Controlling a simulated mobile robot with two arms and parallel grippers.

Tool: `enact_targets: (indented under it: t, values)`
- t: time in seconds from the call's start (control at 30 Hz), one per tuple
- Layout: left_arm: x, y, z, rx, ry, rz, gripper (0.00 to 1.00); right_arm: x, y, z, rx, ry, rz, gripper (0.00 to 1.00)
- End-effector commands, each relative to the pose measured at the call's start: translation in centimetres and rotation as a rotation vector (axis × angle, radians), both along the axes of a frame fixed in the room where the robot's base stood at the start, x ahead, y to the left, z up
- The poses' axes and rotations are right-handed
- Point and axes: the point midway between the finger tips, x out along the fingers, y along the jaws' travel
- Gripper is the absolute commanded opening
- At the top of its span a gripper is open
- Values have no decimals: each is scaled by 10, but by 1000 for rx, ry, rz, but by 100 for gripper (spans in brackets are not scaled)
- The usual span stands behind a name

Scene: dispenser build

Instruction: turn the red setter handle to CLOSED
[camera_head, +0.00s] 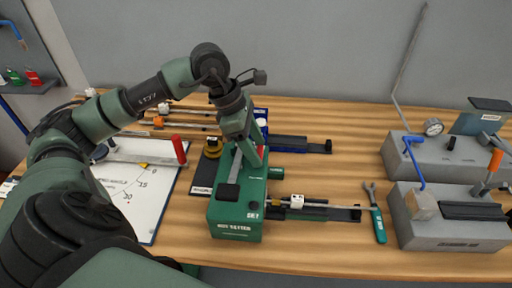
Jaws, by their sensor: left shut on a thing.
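The green setter box (236,208), lettered "NUT SETTER" on its front, stands on the wooden bench at the centre. My left gripper (248,150) points down over the back of this box and is shut on the red setter handle (263,151). Only a small red part of the handle shows at the right of the fingers; the rest is hidden by the gripper. A dark lever-like piece (229,190) lies on the box top. I cannot read a CLOSED mark. My right gripper is not in view.
A white board with scale marks (133,215) lies left of the box, with a red-gripped tool (179,150) over it. A green-handled wrench (379,222) lies at the right, beside grey fixtures (442,158). A rail with a white block (297,202) extends right from the box.

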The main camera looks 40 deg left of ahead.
Motion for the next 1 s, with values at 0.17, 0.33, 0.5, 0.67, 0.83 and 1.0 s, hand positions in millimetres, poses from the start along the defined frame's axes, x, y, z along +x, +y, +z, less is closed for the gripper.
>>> enact_targets:
  t: [0.17, 0.33, 0.5, 0.67, 0.83, 1.0]
  values:
    - [0, 0, 0, 1, 0, -1, 65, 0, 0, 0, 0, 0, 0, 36]
    - [0, 0, 0, 1, 0, 0, 65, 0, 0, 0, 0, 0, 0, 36]
    - [-2, 5, 12, 3, -3, 2, 65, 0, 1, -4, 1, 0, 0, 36]
    - [-7, 15, 37, 3, -5, 2, 65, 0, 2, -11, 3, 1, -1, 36]
    - [-12, 22, 61, 2, -3, 0, 65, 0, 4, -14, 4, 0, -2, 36]
    - [-15, 26, 71, 2, -1, -1, 65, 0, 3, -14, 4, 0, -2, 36]
